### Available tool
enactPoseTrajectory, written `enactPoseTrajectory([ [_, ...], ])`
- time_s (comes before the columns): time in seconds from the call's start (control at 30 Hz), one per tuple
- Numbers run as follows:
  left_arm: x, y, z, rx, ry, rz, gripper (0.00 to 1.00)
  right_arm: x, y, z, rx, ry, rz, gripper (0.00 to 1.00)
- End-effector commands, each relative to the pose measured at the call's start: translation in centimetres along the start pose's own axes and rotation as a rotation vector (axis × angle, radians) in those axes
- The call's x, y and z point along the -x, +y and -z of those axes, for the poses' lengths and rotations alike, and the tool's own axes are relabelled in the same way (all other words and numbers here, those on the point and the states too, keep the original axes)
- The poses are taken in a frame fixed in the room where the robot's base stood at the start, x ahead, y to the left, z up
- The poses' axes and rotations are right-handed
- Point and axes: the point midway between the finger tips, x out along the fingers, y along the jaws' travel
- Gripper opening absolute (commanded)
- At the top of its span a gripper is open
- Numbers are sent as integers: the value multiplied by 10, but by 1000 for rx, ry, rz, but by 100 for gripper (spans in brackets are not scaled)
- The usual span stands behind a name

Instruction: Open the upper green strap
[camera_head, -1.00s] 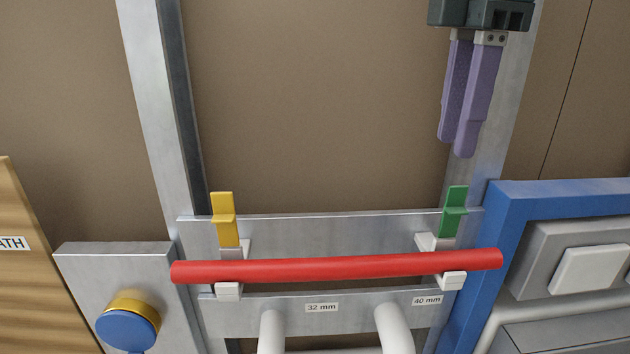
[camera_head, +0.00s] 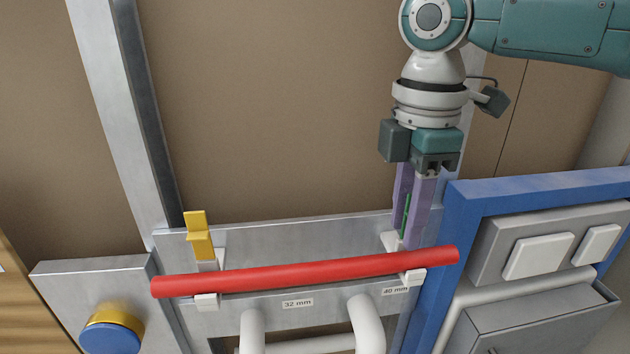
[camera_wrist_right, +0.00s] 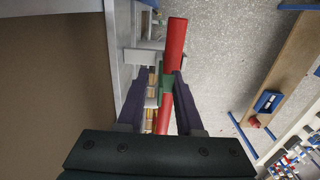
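The green strap (camera_head: 406,213) is at the right end of the red pipe (camera_head: 310,271), above the white clip there. It shows as a thin upright strip, mostly hidden by my right gripper (camera_head: 408,238). The purple fingers point down on either side of the strap, apart from each other. In the right wrist view the green strap (camera_wrist_right: 166,84) lies between the two fingertips, over the red pipe (camera_wrist_right: 175,45). I cannot tell whether the fingers touch it. My left gripper is not in view.
A yellow strap (camera_head: 199,236) stands at the pipe's left end. A blue frame (camera_head: 445,240) rises close to the right of my gripper. White pipes (camera_head: 368,325) run below, and a box with a blue knob (camera_head: 112,339) is at lower left.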

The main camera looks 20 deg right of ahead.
Motion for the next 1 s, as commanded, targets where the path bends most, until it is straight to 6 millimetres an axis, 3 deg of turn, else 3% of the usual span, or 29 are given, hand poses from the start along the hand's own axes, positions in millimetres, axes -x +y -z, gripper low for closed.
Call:
enactPoseTrajectory([
  [0.03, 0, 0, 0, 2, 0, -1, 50, 0, 0, 0, 0, 0, 0, 34],
  [0.33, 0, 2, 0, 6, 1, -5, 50, 0, 0, 0, 0, 0, 0, 0],
  [1.0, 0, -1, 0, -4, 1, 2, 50, 1, 0, 0, 0, 1, 1, 0],
])
